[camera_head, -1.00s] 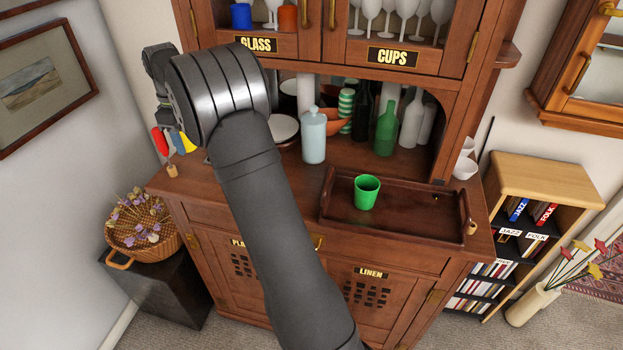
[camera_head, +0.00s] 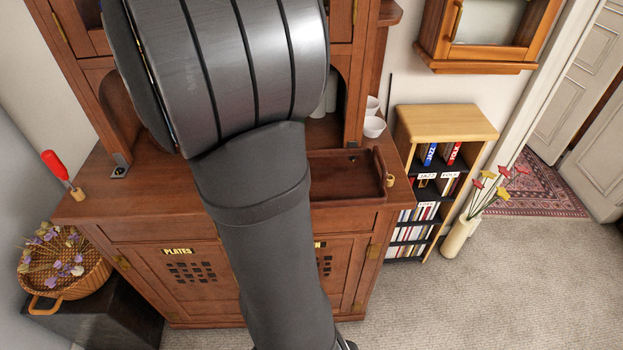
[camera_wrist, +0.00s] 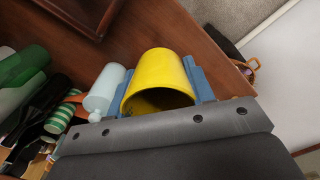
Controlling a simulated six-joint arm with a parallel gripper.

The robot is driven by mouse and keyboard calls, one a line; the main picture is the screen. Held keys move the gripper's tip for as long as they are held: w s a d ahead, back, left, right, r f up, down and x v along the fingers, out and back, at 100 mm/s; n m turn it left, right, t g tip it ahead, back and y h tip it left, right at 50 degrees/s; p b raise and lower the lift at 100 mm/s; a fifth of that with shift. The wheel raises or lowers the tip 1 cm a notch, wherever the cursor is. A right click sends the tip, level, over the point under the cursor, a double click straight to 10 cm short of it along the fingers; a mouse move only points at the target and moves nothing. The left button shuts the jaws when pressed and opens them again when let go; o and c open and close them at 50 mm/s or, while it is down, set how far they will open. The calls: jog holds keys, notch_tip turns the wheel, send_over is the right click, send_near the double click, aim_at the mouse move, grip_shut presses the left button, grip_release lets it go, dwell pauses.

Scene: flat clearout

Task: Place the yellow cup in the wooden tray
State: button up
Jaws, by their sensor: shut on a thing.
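The yellow cup (camera_wrist: 160,78) is between the blue fingers of my gripper (camera_wrist: 157,68) in the wrist view. The gripper is shut on it, and the cup lies tilted in that view with its open mouth toward the camera. In the head view my arm hides both gripper and cup. The dark wooden tray (camera_head: 338,165) lies on the right part of the cabinet counter. Only its right portion shows, and that part is bare; my arm covers the rest.
A red-handled tool (camera_head: 56,165) stands at the counter's left end. In the wrist view, a pale bottle (camera_wrist: 104,88), a striped green item (camera_wrist: 60,118) and green bottles (camera_wrist: 22,68) are left of the cup.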

jog(key=w+d+f+m, duration=0.1)
jog(key=d+f+m, duration=0.15)
jog(key=d, duration=0.85)
jog(key=w+d+f+m, duration=0.1)
jog(key=d+m, duration=0.2)
jog(key=d, duration=0.7)
jog(key=s+d+f+m, duration=0.1)
jog(key=s+d+m, duration=0.25)
jog(key=d, duration=0.65)
jog(key=s+d+f+m, duration=0.2)
jog(key=s+d, duration=0.2)
jog(key=d, duration=0.6)
send_over(341, 178)
notch_tip(341, 178, down, 7)
jog(key=shift+s+r, duration=0.1)
jog(key=shift+r, duration=0.05)
jog(key=shift+a, duration=0.1)
jog(key=shift+f, duration=2.1)
jog(key=shift+f, duration=0.15)
jog(key=o, duration=1)
jog(key=shift+o, duration=0.2)
